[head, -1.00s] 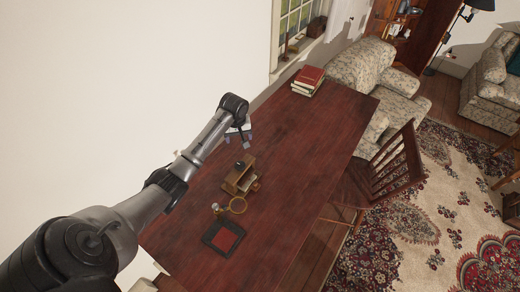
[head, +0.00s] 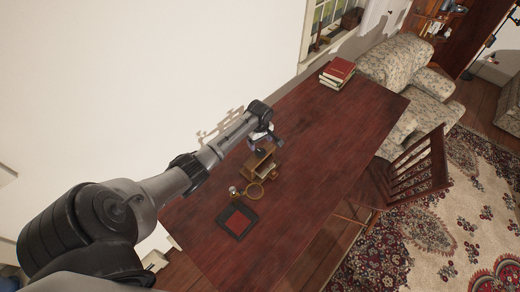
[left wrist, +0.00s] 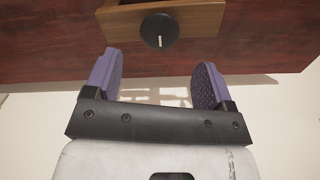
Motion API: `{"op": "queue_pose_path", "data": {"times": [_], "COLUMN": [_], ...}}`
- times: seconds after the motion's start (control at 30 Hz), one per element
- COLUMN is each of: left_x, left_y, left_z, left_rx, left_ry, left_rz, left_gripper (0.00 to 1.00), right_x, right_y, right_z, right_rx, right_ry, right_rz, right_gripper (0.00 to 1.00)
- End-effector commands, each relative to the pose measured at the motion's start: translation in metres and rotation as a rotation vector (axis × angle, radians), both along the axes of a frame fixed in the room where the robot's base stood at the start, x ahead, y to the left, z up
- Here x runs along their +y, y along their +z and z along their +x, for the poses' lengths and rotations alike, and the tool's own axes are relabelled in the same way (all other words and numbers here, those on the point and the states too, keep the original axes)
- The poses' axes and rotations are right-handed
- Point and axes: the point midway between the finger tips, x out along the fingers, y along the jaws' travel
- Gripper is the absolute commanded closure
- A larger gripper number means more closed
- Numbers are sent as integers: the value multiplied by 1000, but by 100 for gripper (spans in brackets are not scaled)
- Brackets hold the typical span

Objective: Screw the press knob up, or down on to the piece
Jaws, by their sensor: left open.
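The press is a small wooden frame (head: 257,161) standing on the dark red table. Its knob (left wrist: 160,30) is a round black disc with a pale mark, seen in the left wrist view in front of the press's wooden top (left wrist: 200,18). In the head view the knob cannot be made out behind my gripper. My left gripper (head: 268,138) is at the press's far side, close to its top. In the left wrist view its purple fingers (left wrist: 157,78) are open with nothing between them, and the knob lies just beyond the tips, apart from them. The piece in the press cannot be told clearly.
A ring-shaped brass thing (head: 254,191), a small brass object (head: 234,191) and a black-framed red pad (head: 237,221) lie near the press. Stacked books (head: 338,73) sit at the table's far end. The table (head: 330,140) right of the press is clear. A chair (head: 410,165) stands beside it.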

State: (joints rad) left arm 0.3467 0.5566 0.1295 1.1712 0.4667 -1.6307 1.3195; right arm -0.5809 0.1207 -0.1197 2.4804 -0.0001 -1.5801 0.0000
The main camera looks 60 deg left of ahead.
Motion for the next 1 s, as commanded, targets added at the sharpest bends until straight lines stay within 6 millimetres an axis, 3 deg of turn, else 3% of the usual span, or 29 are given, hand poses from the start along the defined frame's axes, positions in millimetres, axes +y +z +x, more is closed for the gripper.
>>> {"op": "queue_pose_path", "data": {"times": [0.2, 0.4, 0.87, 1.0], "left_x": [0, 0, 0, 0], "left_y": [-34, -52, -58, -58], "left_z": [0, 0, 0, 0], "left_rx": [2, 0, -1, -1], "left_ry": [0, 0, -2, -1], "left_rz": [0, 0, 1, 1], "left_gripper": [23, 23, 23, 37], "right_x": [1, 2, -1, -1], "right_y": [-3, -5, -5, -5], "right_z": [0, 0, 0, 0], "right_rx": [-1, -1, 0, -1], "right_ry": [-3, -3, 1, 4], "right_rz": [6, 6, -2, -5], "right_gripper": [57, 57, 57, 57]}}
